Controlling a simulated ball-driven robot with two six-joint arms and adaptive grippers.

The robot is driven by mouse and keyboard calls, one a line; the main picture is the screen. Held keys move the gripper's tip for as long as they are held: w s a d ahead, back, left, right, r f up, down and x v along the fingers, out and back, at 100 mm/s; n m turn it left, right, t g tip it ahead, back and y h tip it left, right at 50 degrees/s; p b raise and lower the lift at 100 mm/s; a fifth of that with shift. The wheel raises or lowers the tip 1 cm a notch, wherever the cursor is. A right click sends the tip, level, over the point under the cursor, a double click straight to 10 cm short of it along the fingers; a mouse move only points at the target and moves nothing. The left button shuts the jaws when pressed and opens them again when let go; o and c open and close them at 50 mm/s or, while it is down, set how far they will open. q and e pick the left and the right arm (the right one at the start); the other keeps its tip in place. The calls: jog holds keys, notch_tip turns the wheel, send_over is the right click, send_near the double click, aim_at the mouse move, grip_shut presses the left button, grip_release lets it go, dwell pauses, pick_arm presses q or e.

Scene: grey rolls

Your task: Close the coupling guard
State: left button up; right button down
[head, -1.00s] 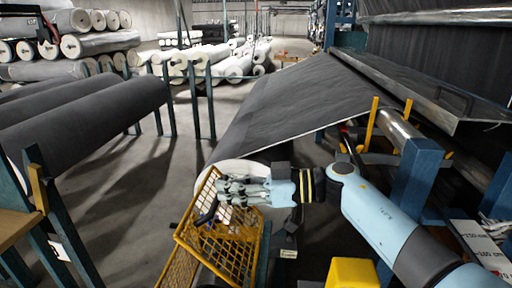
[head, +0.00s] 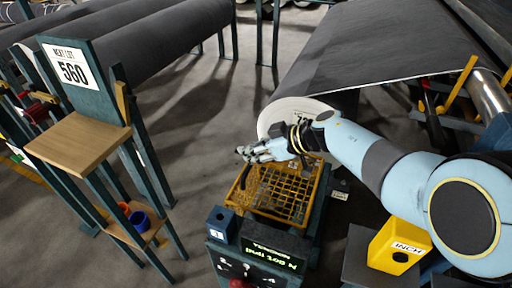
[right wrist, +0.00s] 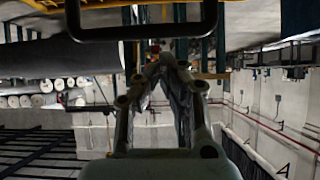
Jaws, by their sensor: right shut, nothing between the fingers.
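The coupling guard (head: 293,207) is a yellow mesh cover near the middle of the head view, below the white end of the big grey roll. It looks low and nearly flat; whether it sits fully down is unclear. My right gripper (head: 243,153) is shut and empty, over the guard's far left edge. In the right wrist view, its fingers (right wrist: 166,58) meet at the tips, just below a black bar handle (right wrist: 145,34) at the top. A yellow edge (right wrist: 268,4) shows at the top there. Contact cannot be told. My left gripper is out of view.
A control panel (head: 262,262) with a lit display stands in front of the guard. A yellow INCH box (head: 400,243) is right of it, under my right arm. A stand with a wooden shelf (head: 78,140) is at left. Grey floor lies between.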

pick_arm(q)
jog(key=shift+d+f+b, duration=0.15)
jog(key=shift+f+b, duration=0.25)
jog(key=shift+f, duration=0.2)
pick_arm(e)
jog(key=shift+w+a+f, duration=0.15)
jog(key=shift+a+f, duration=0.15)
jog(key=shift+f, duration=0.35)
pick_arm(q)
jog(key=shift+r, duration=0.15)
pick_arm(e)
jog(key=shift+r, duration=0.1)
